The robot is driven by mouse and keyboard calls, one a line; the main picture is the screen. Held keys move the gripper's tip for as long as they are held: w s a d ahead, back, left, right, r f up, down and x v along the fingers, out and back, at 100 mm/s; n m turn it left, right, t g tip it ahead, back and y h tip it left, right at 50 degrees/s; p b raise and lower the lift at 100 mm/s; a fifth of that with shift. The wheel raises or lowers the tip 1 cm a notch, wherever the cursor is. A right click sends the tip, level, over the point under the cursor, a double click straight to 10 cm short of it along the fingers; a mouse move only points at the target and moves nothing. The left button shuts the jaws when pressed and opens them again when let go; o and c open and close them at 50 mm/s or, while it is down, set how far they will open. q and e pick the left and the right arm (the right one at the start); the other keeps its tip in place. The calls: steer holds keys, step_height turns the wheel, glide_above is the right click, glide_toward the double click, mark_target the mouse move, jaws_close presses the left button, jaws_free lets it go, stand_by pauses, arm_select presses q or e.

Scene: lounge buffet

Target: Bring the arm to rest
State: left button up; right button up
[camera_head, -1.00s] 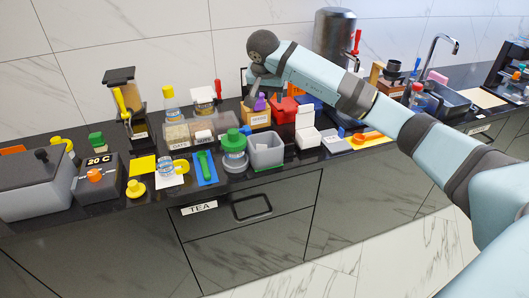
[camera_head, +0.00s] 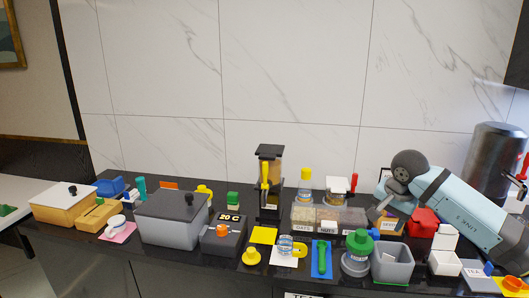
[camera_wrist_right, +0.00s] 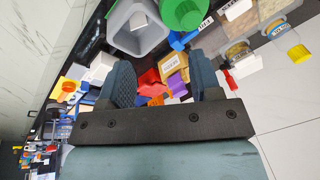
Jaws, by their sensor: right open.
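My right arm (camera_head: 465,212) comes in from the right in the head view, pale blue with dark grey joints. Its rounded dark end is over the back of the counter, by the wooden seeds box (camera_head: 389,224) and red container (camera_head: 422,222). The fingers are mostly hidden there. In the right wrist view, my right gripper (camera_wrist_right: 163,88) has its two dark ridged fingers wide apart. Nothing is clamped between them; the seeds box (camera_wrist_right: 171,66) and red container (camera_wrist_right: 149,77) show beyond. My left gripper is not in view.
The dark counter (camera_head: 190,262) is crowded. A grey bin (camera_head: 393,262), green-lidded jar (camera_head: 356,252), dispenser (camera_head: 269,180) and grey lidded box (camera_head: 172,218) stand on it. A metal urn (camera_head: 494,160) is close behind the arm. The wall above is bare.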

steer(key=s+a+f+m+g+y+p, duration=0.1)
steer(key=s+a+f+y, duration=0.15)
steer(key=a, duration=0.35)
steer(key=s+a+f+m+y+p, duration=0.1)
steer(key=s+a+f+m+y, duration=0.15)
steer(key=a+y, duration=0.2)
steer(key=s+a+f+g+y, duration=0.1)
steer(key=s+a+f+y, duration=0.15)
steer(key=a, duration=0.45)
steer(key=s+a+r+m+t+y+p, duration=0.3)
steer(key=s+a+m+t+y, duration=0.35)
steer(key=m, duration=0.95)
steer(key=s+d+f+n+t+h+p, duration=0.1)
steer(key=s+d+f+n+h, duration=0.2)
steer(key=s+f+n, duration=0.3)
steer(key=s+d+f+n+t+h+p, duration=0.1)
steer(key=s+f+n+h, duration=0.4)
steer(key=n, duration=1)
steer(key=s+d+f+n+t+h+p, duration=0.1)
steer(key=s+d+f+n+h+p, duration=0.2)
steer(key=s+f+n, duration=0.5)
steer(key=s+d+n+h, duration=0.1)
steer(key=d+n, duration=0.1)
steer(key=shift+d+f+n+h, duration=0.25)
steer(key=shift+f+n+h, duration=0.05)
steer(key=shift+n+h, duration=0.1)
